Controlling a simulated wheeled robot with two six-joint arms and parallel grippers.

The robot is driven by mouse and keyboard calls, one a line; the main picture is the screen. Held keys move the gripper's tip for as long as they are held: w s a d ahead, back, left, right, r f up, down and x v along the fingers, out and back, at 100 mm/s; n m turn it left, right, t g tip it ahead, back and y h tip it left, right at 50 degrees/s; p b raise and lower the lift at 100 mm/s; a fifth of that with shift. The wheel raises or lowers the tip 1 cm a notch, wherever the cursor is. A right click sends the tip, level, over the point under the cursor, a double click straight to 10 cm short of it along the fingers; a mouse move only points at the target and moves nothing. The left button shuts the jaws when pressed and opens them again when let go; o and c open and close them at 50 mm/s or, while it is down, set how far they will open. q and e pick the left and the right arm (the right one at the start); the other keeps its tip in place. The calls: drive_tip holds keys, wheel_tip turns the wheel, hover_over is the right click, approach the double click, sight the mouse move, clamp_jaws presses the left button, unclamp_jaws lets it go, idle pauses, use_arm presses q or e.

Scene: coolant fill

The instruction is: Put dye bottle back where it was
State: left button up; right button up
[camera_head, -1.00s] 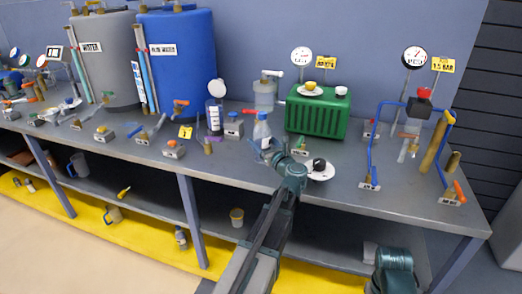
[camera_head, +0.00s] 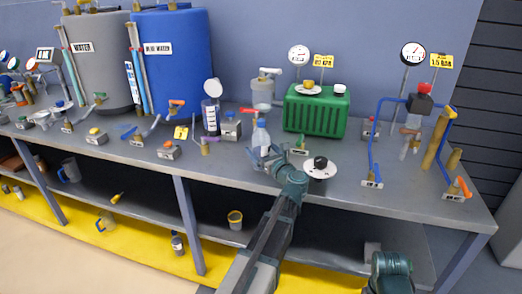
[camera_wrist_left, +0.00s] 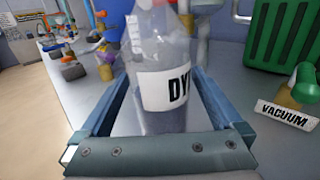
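The dye bottle (camera_head: 261,137) is clear, with a white label, and stands upright near the front middle of the bench. In the left wrist view the bottle (camera_wrist_left: 160,75) fills the middle, with "DY" readable on its label. My left gripper (camera_head: 264,158) has its fingers on both sides of it; the left wrist view shows the gripper (camera_wrist_left: 160,90) closed about the bottle's lower part. The bottle's base is hidden, so I cannot tell whether it touches the bench. My right gripper is out of view.
The green box (camera_head: 315,114) stands behind and right of the bottle. A white disc with a black knob (camera_head: 320,167) lies right of my gripper. A valve with a VACUUM label (camera_wrist_left: 287,114) is close by on the right. A graduated cylinder (camera_head: 211,118) stands to the left.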

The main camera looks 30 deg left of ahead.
use_arm(q)
drive_tip(key=shift+r, duration=0.25)
drive_tip(key=v, duration=1.2)
drive_tip(key=shift+f, duration=0.15)
drive_tip(key=shift+s, duration=0.1)
